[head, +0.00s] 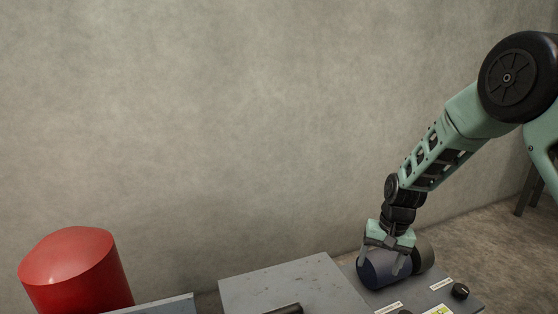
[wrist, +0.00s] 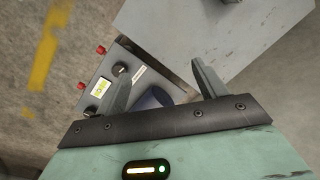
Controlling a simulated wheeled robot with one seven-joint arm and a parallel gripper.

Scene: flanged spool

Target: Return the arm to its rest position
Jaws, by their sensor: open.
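A panel with a black knob (head: 460,291) and labels lies right of the spool. A flat grey plate (head: 290,285) is to its left. A red cylinder (head: 75,270) stands at far left.

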